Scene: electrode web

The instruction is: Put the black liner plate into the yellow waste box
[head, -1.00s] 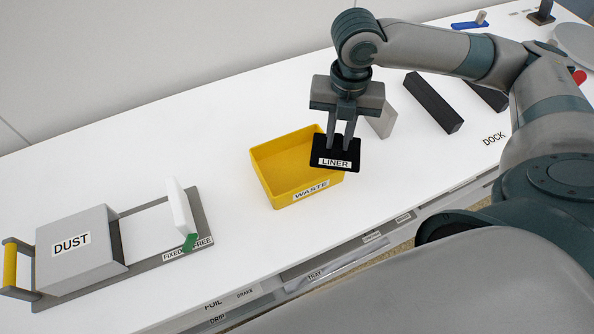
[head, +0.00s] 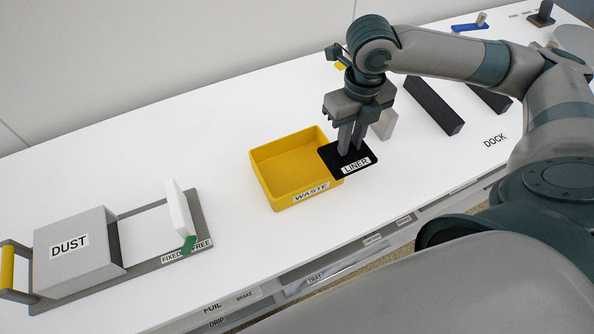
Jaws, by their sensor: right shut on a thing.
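The black liner plate (head: 335,155), labelled LINER, is in the head view right of centre. My right gripper (head: 350,150) is shut on it, fingers pointing down. The plate looks flat and its left part overlaps the right rim of the yellow waste box in the picture. I cannot tell whether it touches the rim. The yellow waste box (head: 283,178), labelled WASTE, stands open on the white table, and its visible inside is empty. My left gripper is not in view.
A grey DUST box (head: 78,255) on a grey frame with a white upright block (head: 178,212) stands at the left. Dark bars (head: 433,103) and a pale block (head: 384,124) lie beyond my right gripper.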

